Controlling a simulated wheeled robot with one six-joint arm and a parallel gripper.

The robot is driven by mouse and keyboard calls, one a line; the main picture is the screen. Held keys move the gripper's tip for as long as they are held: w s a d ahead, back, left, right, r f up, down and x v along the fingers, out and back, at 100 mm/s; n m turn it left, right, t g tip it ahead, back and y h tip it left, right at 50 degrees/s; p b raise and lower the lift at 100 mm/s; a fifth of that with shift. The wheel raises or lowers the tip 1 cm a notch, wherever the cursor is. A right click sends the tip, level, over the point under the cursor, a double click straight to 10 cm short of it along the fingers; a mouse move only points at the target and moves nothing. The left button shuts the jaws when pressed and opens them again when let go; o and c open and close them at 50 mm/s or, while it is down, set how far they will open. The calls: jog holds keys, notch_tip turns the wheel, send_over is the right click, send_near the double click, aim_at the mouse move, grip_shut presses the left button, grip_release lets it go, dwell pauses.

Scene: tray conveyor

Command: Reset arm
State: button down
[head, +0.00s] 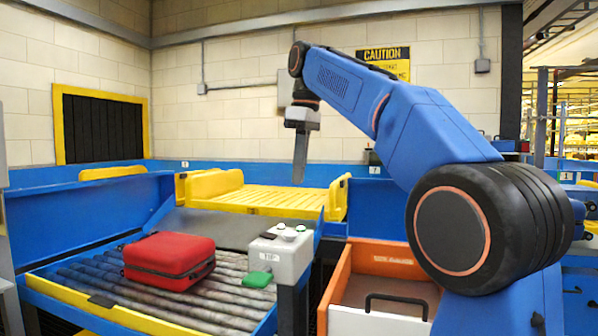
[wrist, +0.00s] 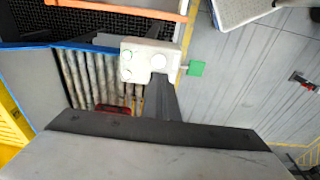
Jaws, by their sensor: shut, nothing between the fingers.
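My arm reaches up and to the left in the head view, with my gripper (head: 300,158) hanging down above the conveyor area. The gripper is shut and holds nothing. It is in the air, apart from everything below it.
A red case (head: 168,256) lies on the roller conveyor (head: 75,272). A grey control box (head: 281,254) with a green button stands at its right. A yellow slatted tray (head: 262,199) is behind. An open orange drawer (head: 372,256) is in front of my arm.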

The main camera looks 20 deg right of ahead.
dwell(0.3)
jog(key=s+d+f+m+t, duration=0.1)
jog(key=s+d+f+m, duration=0.1)
jog(key=s+f, duration=0.8)
jog(key=s+d+f+m+t, duration=0.1)
jog(key=s+f+m, duration=0.4)
jog(key=s+f, duration=0.5)
jog(key=s+d+f+m+t+h, duration=0.1)
jog(key=s+d+f+m, duration=0.2)
jog(key=s+f, duration=0.6)
notch_tip(320, 180, down, 13)
jog(key=shift+s+d+m+t, duration=0.15)
jog(key=shift+s+m+t, duration=0.25)
